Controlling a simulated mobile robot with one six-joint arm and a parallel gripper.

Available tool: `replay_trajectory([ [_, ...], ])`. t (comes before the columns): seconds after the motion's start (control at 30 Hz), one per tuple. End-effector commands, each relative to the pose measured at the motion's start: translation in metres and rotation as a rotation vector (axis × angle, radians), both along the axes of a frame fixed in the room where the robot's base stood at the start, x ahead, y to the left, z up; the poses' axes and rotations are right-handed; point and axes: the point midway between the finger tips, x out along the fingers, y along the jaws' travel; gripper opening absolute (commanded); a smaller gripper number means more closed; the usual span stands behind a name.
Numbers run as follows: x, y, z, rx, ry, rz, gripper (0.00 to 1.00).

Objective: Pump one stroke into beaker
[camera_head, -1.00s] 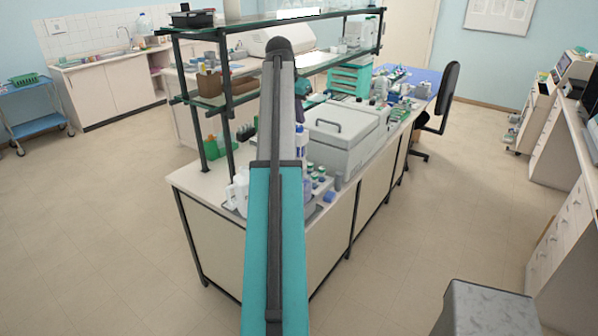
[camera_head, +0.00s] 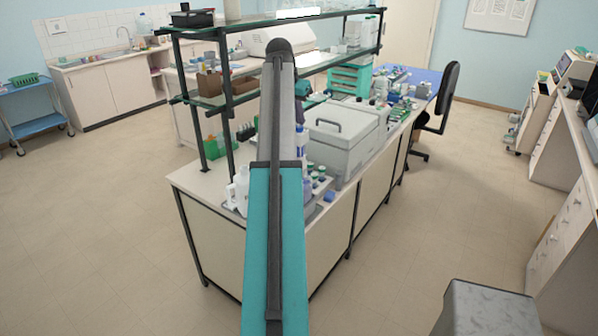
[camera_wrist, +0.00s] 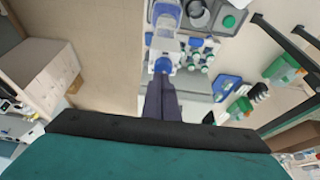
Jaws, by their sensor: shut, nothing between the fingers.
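My gripper (camera_wrist: 163,82) shows in the wrist view as dark fingers shut together with nothing between them. Their tips are at, or close above, the blue top (camera_wrist: 163,65) of a white and clear bottle-like dispenser (camera_wrist: 163,42). I cannot tell whether they touch it. A round grey and white vessel (camera_wrist: 195,12) stands beside the dispenser; I cannot tell whether it is the beaker. In the head view my own arm hides the gripper and part of the bench behind it.
The bench (camera_head: 215,187) carries a large grey box-shaped device (camera_head: 335,150) and several small capped bottles (camera_head: 318,178). Glass shelving (camera_head: 223,90) rises over the bench's left side. In the wrist view, a green-capped container (camera_wrist: 229,21) stands close to the dispenser. The floor around the bench is open.

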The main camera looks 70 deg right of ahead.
Motion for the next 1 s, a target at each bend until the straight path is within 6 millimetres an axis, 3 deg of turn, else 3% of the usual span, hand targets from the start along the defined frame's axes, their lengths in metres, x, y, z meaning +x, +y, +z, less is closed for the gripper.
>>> replay_trajectory([
  [1.0,0.000,0.000,-0.023,0.002,0.000,0.000,0.00],
])
